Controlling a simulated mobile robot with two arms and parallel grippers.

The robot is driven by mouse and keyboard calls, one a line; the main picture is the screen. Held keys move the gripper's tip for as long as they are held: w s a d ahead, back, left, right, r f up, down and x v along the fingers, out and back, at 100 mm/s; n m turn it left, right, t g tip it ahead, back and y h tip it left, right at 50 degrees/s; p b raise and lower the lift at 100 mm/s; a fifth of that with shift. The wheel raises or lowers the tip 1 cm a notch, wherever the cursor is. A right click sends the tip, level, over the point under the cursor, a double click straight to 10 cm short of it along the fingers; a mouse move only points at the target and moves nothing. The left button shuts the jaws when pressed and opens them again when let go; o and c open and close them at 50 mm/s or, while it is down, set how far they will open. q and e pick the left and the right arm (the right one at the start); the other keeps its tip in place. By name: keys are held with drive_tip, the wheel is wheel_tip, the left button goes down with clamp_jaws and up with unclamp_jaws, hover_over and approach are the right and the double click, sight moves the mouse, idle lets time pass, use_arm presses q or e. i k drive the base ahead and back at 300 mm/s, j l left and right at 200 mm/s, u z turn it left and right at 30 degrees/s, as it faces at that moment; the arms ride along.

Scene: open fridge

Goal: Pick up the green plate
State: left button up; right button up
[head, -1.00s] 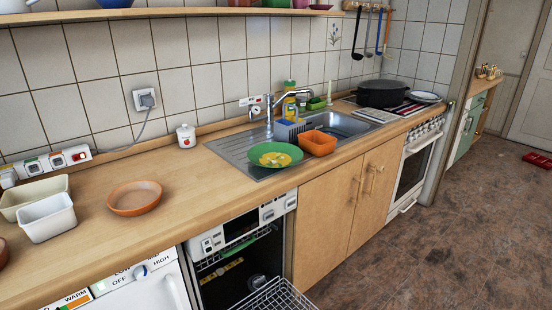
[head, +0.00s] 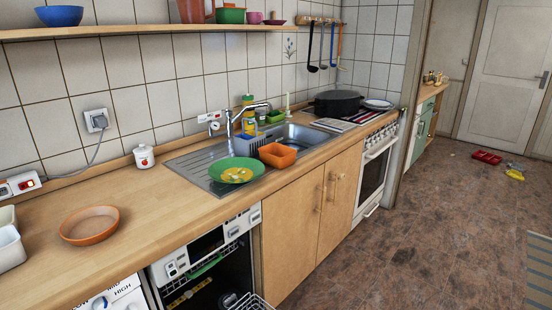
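The green plate (head: 217,172) lies at the front of the metal sink's drainboard, in the middle of the head view. Its inside shows yellow-orange patches, which may be food or a pattern. An orange rectangular tub (head: 277,156) stands close to its right. Neither of my grippers is in the head view.
The sink (head: 205,188) is set into a wooden counter (head: 150,200). An orange bowl (head: 90,225) is on the counter at left. Below, the dishwasher (head: 205,255) stands open with its rack (head: 250,301) out. The brown floor (head: 420,230) at right is largely clear.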

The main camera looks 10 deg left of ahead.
sight(232, 171)
drive_tip(key=l+z, duration=0.3)
drive_tip(key=z, duration=0.25)
drive_tip(key=i+l+z, duration=0.25)
drive_tip(key=i+l, duration=0.55)
drive_tip(key=i+l+z, duration=0.25)
drive_tip(key=i+l, duration=0.45)
drive_tip(key=i, duration=0.15)
drive_tip(key=i+u, duration=0.3)
drive_tip(key=i, duration=0.2)
drive_tip(key=i+l+u, duration=0.1)
drive_tip(key=i+u, duration=0.15)
drive_tip(key=i, duration=0.25)
drive_tip(key=i+l+u, duration=0.3)
drive_tip(key=i, duration=0.15)
drive_tip(key=i+j+u, duration=0.1)
drive_tip(key=u, duration=0.3)
drive_tip(key=i+u, duration=0.2)
drive_tip(key=u, duration=0.2)
drive_tip(key=i+u, duration=0.2)
drive_tip(key=u, duration=0.25)
drive_tip(key=i+u, duration=0.15)
drive_tip(key=u, duration=0.25)
drive_tip(key=i+u, duration=0.15)
drive_tip(key=u, duration=0.25)
drive_tip(key=l, duration=0.05)
